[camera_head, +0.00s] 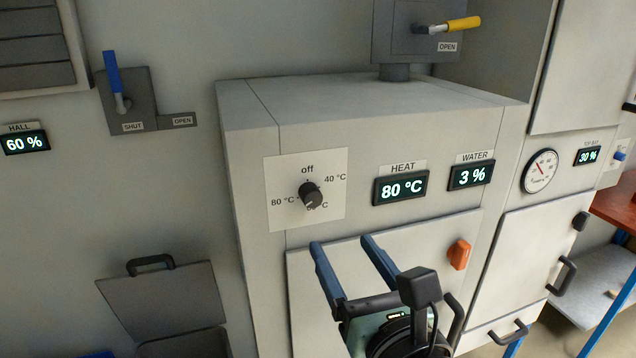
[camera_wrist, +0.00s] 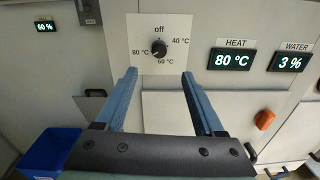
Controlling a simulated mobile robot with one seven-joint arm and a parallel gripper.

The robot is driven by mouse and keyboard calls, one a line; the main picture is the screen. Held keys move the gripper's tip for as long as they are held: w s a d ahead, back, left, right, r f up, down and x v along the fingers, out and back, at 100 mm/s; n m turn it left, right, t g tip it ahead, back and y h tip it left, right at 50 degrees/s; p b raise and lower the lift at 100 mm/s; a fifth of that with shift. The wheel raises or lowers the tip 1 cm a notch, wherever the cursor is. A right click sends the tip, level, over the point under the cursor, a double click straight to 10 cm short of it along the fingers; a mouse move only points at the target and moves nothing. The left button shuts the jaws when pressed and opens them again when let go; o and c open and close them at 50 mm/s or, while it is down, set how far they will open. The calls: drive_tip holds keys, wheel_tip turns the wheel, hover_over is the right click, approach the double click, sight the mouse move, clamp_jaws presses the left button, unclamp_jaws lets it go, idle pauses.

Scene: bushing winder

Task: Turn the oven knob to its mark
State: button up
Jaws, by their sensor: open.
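The oven knob (camera_head: 311,195) is a small black dial on a white plate (camera_head: 281,173) marked off, 40 °C, 60 °C and 80 °C. In the wrist view the knob (camera_wrist: 159,48) sits above and between my fingertips. I cannot tell surely which mark its pointer faces. The HEAT display (camera_head: 401,188) reads 80 °C. My gripper (camera_head: 341,242) is open and empty, its two blue fingers apart and pointing at the cabinet front below the knob. In the wrist view my gripper (camera_wrist: 159,73) does not enclose the knob.
The WATER display (camera_head: 471,174) reads 3 %. An orange knob (camera_head: 459,254) is on the door right of my gripper. A blue lever (camera_head: 114,80) is at left, a yellow-handled lever (camera_head: 456,25) at top. A blue bin (camera_wrist: 50,152) stands low at left.

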sight(313, 199)
drive_tip(key=p+x, duration=0.3)
drive_tip(key=x, duration=0.9)
drive_tip(key=shift+w+a, duration=0.2)
clamp_jaws()
